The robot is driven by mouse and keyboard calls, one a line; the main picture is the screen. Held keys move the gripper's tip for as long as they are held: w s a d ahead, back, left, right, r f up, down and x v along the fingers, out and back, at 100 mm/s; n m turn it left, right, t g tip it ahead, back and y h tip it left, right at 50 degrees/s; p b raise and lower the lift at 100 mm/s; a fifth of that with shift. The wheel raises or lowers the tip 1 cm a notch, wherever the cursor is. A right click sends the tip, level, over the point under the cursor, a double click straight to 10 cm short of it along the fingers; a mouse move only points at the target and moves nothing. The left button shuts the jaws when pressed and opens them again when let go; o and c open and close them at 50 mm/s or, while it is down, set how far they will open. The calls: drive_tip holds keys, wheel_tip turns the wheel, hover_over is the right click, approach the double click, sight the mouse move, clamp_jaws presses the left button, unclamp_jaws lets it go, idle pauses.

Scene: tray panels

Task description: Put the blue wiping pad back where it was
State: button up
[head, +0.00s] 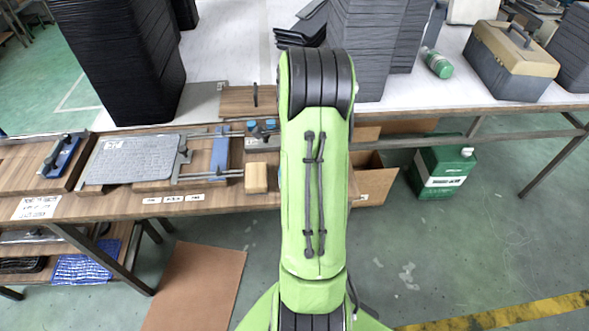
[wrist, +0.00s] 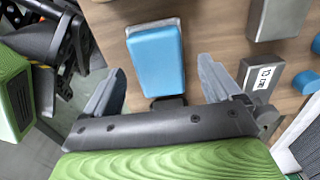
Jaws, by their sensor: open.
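The blue wiping pad (wrist: 156,56), a light-blue block with a grey edge at its far end, lies on the wooden bench top in the wrist view. My gripper (wrist: 160,78) is open, with one grey finger on each side of the pad's near part. Gaps show between the pad and both fingers, so it is not gripped. In the head view my own green arm hides the gripper and most or all of the pad.
A grey metal block (wrist: 278,18) and a labelled grey block (wrist: 262,84) stand right of the pad. In the head view, a grey tray panel (head: 135,160) lies in a bench fixture and a wooden block (head: 256,177) sits near the front edge. Black tray stacks (head: 118,55) stand behind.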

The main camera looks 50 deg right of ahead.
wheel_tip(320, 180, up, 10)
drive_tip(key=p, duration=0.3)
drive_tip(key=w+a+r+n+t+h, duration=0.1)
drive_tip(key=a+r+n, duration=0.35)
drive_tip(key=a, duration=0.25)
drive_tip(key=w+a+r+n+t, duration=0.1)
drive_tip(key=a+r+n, duration=0.3)
drive_tip(key=a+n, duration=0.3)
drive_tip(key=s+a+r+n+t, duration=0.1)
drive_tip(key=s+a+n, duration=0.4)
drive_tip(key=a+n, duration=0.3)
drive_tip(key=s+a+r+n+t+y, duration=0.1)
drive_tip(key=s+a+r+n+t, duration=0.1)
drive_tip(key=s+a+n, duration=0.3)
drive_tip(key=a+n, duration=0.3)
drive_tip(key=shift+s+a+t+b, duration=0.3)
drive_tip(key=shift+s+a, duration=0.1)
wheel_tip(320, 180, up, 8)
drive_tip(key=p, duration=0.7)
drive_tip(key=shift+f, duration=0.15)
